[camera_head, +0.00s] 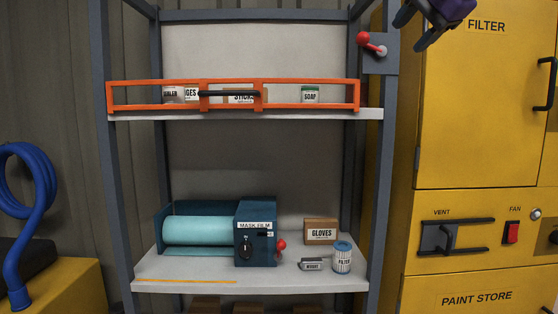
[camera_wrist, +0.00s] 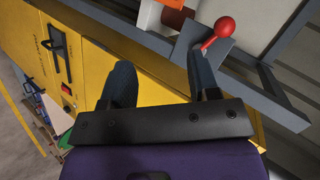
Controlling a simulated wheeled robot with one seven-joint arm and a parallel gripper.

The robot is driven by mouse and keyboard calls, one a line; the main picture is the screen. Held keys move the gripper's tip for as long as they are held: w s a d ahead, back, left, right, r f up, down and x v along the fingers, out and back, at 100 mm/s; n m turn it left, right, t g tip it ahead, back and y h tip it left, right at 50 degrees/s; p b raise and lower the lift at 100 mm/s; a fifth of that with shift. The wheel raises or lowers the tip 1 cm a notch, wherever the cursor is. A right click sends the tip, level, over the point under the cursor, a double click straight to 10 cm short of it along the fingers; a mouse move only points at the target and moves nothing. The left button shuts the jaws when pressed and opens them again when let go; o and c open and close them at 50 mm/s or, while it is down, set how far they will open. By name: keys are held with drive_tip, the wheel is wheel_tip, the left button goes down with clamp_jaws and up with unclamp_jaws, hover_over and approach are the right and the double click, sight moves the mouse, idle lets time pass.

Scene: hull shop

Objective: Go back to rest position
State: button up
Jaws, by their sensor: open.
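My gripper (camera_head: 423,27) is at the top right edge of the head view, only partly in frame, in front of the yellow cabinet. In the wrist view my gripper (camera_wrist: 165,85) has its two dark fingers spread apart, with nothing between them. A lever with a red knob (camera_head: 364,38) sits on a grey plate on the shelf's right post, to the left of my gripper. In the wrist view the red knob (camera_wrist: 224,27) shows just beyond the right finger; I cannot tell the exact gap.
A grey shelf rack holds an orange guard rail (camera_head: 233,82) across its upper shelf. The lower shelf (camera_head: 190,279) bears a mask film dispenser (camera_head: 256,249), a gloves box (camera_head: 320,230) and a filter can (camera_head: 342,259). The yellow cabinet (camera_head: 470,130) stands right; a blue coiled hose (camera_head: 18,215) is left.

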drive_tip(key=s+d+f+n+g+h, duration=0.1)
drive_tip(key=s+f+n+g, duration=0.1)
drive_tip(key=s+f, duration=0.6)
drive_tip(key=s+d+f+n+g+h, duration=0.1)
drive_tip(key=s+f+n, duration=0.4)
drive_tip(key=f, duration=1)
drive_tip(key=s+d+f+n+g+h, duration=0.1)
drive_tip(key=s+d+f+n+g, duration=0.1)
drive_tip(key=s+f, duration=0.8)
drive_tip(key=shift+s+f+n+g, duration=0.4)
drive_tip(key=shift+f+n, duration=0.4)
drive_tip(key=shift+n, duration=0.1)
